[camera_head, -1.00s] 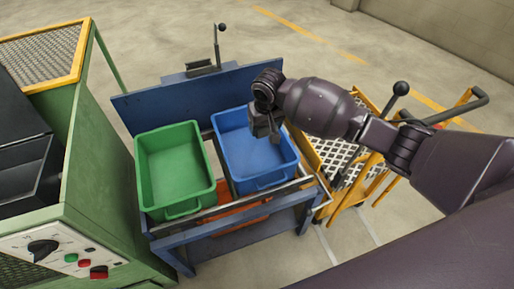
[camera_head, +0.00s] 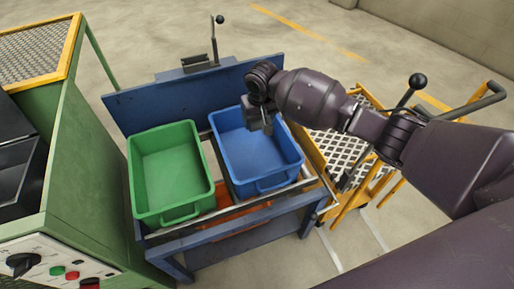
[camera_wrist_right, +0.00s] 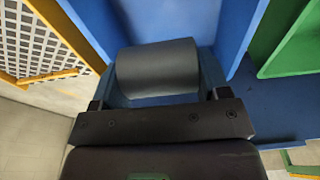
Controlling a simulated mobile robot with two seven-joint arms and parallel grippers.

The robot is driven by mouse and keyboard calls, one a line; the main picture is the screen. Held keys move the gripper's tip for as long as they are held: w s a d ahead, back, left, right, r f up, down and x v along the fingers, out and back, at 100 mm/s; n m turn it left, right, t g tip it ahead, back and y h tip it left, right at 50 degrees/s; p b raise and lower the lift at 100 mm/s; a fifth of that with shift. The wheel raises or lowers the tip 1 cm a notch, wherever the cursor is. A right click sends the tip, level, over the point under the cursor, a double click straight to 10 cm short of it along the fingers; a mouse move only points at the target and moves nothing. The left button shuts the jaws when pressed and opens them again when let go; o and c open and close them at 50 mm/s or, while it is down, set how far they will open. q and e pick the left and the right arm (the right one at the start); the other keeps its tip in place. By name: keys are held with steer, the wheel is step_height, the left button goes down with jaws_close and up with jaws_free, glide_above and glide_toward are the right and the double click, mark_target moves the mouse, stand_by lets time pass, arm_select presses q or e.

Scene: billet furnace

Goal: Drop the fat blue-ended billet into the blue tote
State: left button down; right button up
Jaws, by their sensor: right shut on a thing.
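My right gripper (camera_head: 260,126) is over the blue tote (camera_head: 283,160), toward its far side, with the wrist above the tote's rim. In the right wrist view, the gripper (camera_wrist_right: 160,98) is shut on a fat dark-grey cylinder, the billet (camera_wrist_right: 157,70). It lies crosswise between the fingers. Its end faces are hidden by the fingers, so I cannot tell their colour. The blue tote shows behind it in the wrist view (camera_wrist_right: 225,30). The part of the tote's floor that I see is empty. My left gripper is not in view.
An empty green tote (camera_head: 170,165) stands left of the blue one on the blue stand (camera_head: 190,95). A green machine (camera_head: 95,170) with a control panel is at left. A yellow mesh cart (camera_head: 330,146) is close on the right. An upright lever (camera_head: 214,40) rises behind the stand.

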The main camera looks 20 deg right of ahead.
steer(key=shift+w+f, duration=0.1)
steer(key=shift+f, duration=0.45)
steer(key=shift+b, duration=0.35)
steer(key=o, duration=1.5)
steer(key=shift+o, duration=1)
steer(key=shift+f, duration=0.1)
steer(key=shift+f, duration=0.1)
